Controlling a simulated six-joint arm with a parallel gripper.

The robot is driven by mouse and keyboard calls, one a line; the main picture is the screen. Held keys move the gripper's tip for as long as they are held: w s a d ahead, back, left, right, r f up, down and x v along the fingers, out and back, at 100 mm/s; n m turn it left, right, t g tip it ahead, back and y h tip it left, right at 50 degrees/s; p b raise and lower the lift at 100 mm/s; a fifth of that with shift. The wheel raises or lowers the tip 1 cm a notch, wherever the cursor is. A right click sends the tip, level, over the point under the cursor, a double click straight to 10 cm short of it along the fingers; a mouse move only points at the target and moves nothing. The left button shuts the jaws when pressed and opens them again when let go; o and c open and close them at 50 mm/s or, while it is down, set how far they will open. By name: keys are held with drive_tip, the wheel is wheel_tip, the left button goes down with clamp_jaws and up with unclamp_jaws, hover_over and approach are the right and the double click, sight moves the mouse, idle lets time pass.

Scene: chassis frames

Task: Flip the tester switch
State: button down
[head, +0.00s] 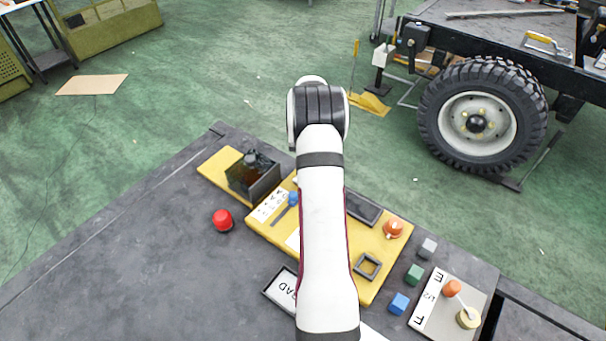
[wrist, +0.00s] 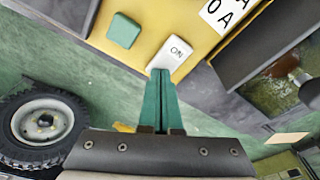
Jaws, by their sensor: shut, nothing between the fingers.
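The tester switch (wrist: 170,54) is a white rocker-like piece marked ON, set on a yellow panel (wrist: 190,20) in the wrist view. My gripper (wrist: 162,74) has green fingers pressed together with nothing between them. Its tips are right at the lower edge of the ON piece; I cannot tell whether they touch it. A green square button (wrist: 124,30) lies to its left. In the head view my arm covers the middle of the yellow panel (head: 262,228), hiding the switch and my gripper.
Small cubes and a lever plate (head: 428,318) lie at the right. The left of the dark table (head: 130,260) is clear.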

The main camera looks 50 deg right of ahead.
wheel_tip(320, 180, up, 7)
idle(0.6)
drive_tip(key=s+a+r+n+y, duration=0.1)
drive_tip(key=a+r, duration=0.3)
drive_tip(key=a, duration=0.6)
drive_tip(key=s+a+r+n, duration=0.1)
drive_tip(key=a+r, duration=0.3)
drive_tip(key=a, duration=0.6)
drive_tip(key=a+r+n+y, duration=0.15)
drive_tip(key=a+r, duration=0.25)
drive_tip(key=a, duration=0.6)
drive_tip(key=s+a+f+n+g, duration=0.1)
drive_tip(key=s+a+n, duration=0.2)
drive_tip(key=s+a, duration=1.1)
drive_tip(key=s+y, duration=0.1)
drive_tip(key=s, duration=0.3)
drive_tip(key=shift+a+f, duration=0.25)
